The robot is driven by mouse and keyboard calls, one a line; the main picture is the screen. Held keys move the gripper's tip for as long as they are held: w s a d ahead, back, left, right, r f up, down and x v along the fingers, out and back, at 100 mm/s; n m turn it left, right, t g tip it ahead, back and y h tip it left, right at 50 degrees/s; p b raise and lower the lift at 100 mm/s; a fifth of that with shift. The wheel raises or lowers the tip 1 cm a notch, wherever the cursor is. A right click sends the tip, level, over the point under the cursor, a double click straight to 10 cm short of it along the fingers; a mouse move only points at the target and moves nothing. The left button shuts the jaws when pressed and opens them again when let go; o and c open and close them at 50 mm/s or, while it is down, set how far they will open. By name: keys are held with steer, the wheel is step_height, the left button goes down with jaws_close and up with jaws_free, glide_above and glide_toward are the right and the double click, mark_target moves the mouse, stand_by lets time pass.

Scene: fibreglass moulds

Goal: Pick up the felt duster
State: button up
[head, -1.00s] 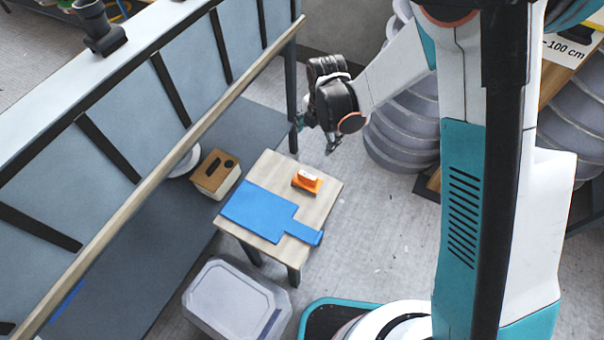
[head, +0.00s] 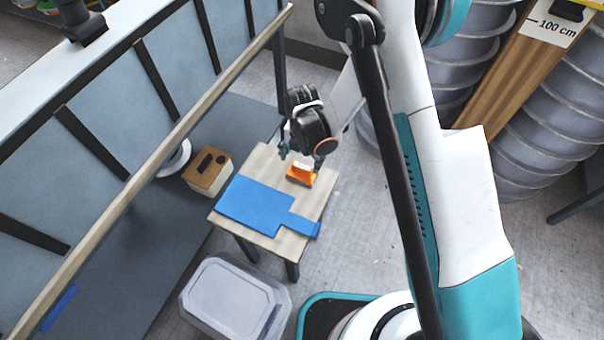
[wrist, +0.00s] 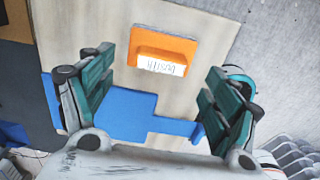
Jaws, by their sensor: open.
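The felt duster (head: 301,175) is an orange block with a white label, lying on the small wooden table near its back right part. In the wrist view the duster (wrist: 162,53) lies beyond the fingertips, between the two fingers' lines, and its label is readable only in part. My gripper (head: 301,162) hangs just above and behind the duster in the head view. In the wrist view my gripper (wrist: 155,88) is open, with its two green-padded fingers wide apart and nothing between them. I cannot tell the exact height over the table.
A blue mat (head: 254,207) covers much of the small table (head: 262,157). A wooden-topped box (head: 208,171) stands left of the table. A lidded grey bin (head: 235,297) is in front. A long wooden rail (head: 180,128) runs at left. Stacked grey moulds (head: 540,125) stand right.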

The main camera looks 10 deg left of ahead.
mark_target(302, 166)
step_height(302, 166, down, 5)
steer(key=shift+s+b, duration=0.1)
steer(key=shift+b, duration=1.1)
steer(key=shift+d+r, duration=0.1)
steer(key=c, duration=1.3)
step_height(302, 166, up, 20)
steer(key=p, duration=0.7)
